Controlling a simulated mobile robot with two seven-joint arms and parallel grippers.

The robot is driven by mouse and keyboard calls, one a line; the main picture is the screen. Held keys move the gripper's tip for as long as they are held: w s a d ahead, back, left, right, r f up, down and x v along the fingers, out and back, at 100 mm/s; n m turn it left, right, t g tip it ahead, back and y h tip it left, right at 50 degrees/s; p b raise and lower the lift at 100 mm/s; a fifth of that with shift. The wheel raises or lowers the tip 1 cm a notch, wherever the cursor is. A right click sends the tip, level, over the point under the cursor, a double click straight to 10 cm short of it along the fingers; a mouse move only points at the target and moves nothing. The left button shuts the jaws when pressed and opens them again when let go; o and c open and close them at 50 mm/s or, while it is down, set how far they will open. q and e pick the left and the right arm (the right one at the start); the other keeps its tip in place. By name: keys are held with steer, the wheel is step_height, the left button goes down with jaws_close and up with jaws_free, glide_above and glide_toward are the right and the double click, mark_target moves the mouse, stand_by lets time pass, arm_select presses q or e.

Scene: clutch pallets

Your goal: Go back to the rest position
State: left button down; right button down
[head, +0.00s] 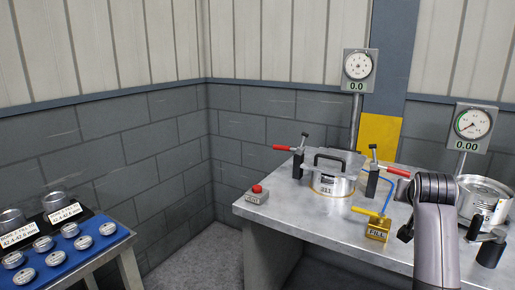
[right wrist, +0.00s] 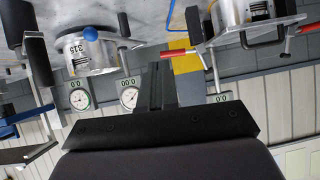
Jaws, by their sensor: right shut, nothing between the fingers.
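My right arm (head: 435,230) rises at the lower right of the head view, in front of the metal bench. Its gripper cannot be clearly made out there. In the right wrist view my right gripper (right wrist: 162,88) is shut, with its dark fingers together and nothing held. That view is turned upside down, with bench items along its top and the wall below. The fingers show in front of the wall and look apart from the bench items. My left gripper is not in view.
The metal bench (head: 285,208) carries a lidded pot (head: 333,185) between red-handled clamps, a second pot (head: 484,198), a yellow FILL valve (head: 377,228) and a red button (head: 257,190). Two gauges (head: 359,66) (head: 473,124) stand behind. A blue tray (head: 70,252) of metal discs is at left.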

steer(key=s+a+f+n, duration=0.1)
steer(key=s+f, duration=0.1)
steer(key=f, duration=0.3)
steer(key=s+f+n, duration=0.1)
steer(key=s+f, duration=0.1)
steer(key=f, duration=0.3)
steer(key=s+a+f+n, duration=0.1)
steer(key=s+f, duration=0.1)
steer(key=f, duration=0.3)
steer(key=shift+a+f+n+t+y, duration=0.3)
steer(key=shift+a+f+t+y, duration=0.05)
steer(key=shift+t+y, duration=0.05)
steer(key=s+a+f+n+y, duration=0.1)
steer(key=s+a+f, duration=0.3)
steer(key=s, duration=0.5)
steer(key=s+a+f+n+y, duration=0.2)
steer(key=s+a+f, duration=0.3)
steer(key=s, duration=0.5)
steer(key=s+a+f+n+y, duration=0.1)
steer(key=s+a+f+y, duration=0.2)
steer(key=s+a+f, duration=0.2)
steer(key=s+f, duration=0.3)
steer(key=s, duration=0.1)
steer(key=shift+s+f+n+g+y, duration=0.25)
steer(key=shift+f+n+g+y, duration=0.05)
steer(key=shift+n, duration=0.1)
